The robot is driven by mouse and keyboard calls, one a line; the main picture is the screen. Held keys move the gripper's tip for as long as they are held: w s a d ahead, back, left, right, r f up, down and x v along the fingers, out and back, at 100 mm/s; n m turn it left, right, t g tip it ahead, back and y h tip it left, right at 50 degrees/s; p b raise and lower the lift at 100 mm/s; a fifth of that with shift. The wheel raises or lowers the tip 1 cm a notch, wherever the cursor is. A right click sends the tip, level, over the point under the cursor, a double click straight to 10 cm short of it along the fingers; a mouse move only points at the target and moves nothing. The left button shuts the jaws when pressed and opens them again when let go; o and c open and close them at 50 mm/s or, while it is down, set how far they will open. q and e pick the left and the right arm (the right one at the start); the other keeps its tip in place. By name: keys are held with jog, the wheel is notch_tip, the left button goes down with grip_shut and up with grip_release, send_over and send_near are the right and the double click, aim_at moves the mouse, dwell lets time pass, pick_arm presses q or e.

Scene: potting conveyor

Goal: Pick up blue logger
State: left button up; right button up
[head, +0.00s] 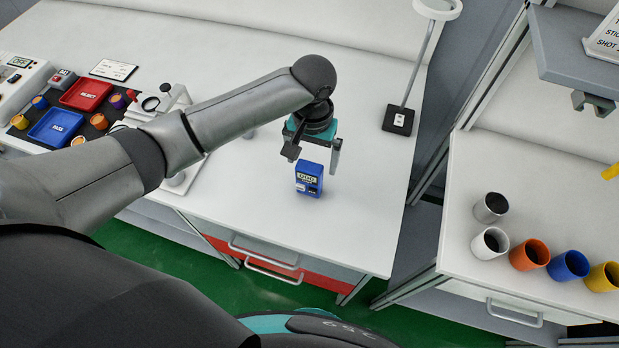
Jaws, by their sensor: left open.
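The blue logger (309,180) is a small blue box with a pale display on its upper face. It stands on the white bench top (372,215), near the front edge. My left gripper (313,158) is above and just behind the logger in the picture, pointing down with its fingers apart. One finger is to the left of the logger's top and the other to the right. I cannot tell whether the fingers touch it. My right gripper is not in view.
At the left are a red tray (86,94), a blue tray (55,126) and several small pots. A lamp (398,120) stands at the back right. Several coloured cups, including an orange cup (530,254), stand on the right bench. Bench space right of the logger is clear.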

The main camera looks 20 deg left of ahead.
aim_at(309, 178)
pick_arm(q)
jog(key=shift+f, duration=0.7)
jog(key=shift+s+f, duration=0.1)
jog(key=shift+f, duration=0.25)
jog(key=f, duration=0.3)
jog(key=shift+s+a+f+b, duration=0.2)
jog(key=shift+s+f+b, duration=0.1)
jog(key=shift+s+b, duration=0.05)
jog(key=shift+f, duration=0.45)
jog(key=shift+c, duration=1.4)
jog(key=c, duration=1.2)
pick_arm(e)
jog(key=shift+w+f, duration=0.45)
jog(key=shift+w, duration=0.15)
pick_arm(q)
jog(key=shift+r, duration=0.1)
